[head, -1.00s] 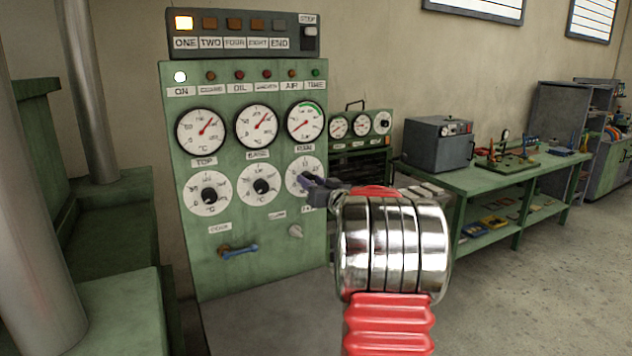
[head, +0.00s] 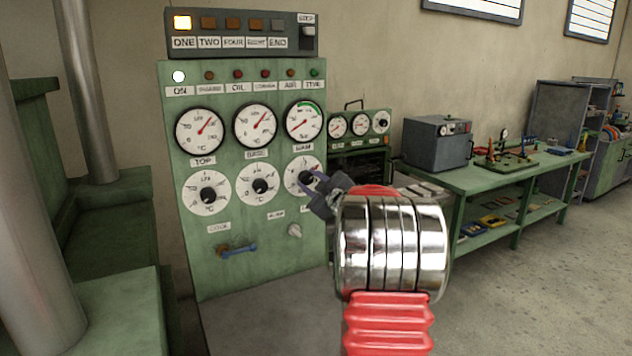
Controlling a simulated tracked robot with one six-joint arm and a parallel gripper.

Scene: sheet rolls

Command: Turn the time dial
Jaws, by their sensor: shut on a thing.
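The time dial (head: 293,170) is the right-hand white dial in the lower row on the green control panel (head: 230,275). Its dark knob sits at the dial's centre and is partly covered by my gripper. The exact mark at which the knob points cannot be read.
Two similar dials (head: 260,186) are to the left, with three red-needled gauges (head: 255,125) above. A small grey knob (head: 294,231) and a blue-handled lever (head: 238,250) are below. A lamp box (head: 243,32) tops the panel. A green workbench (head: 480,200) stands to the right.

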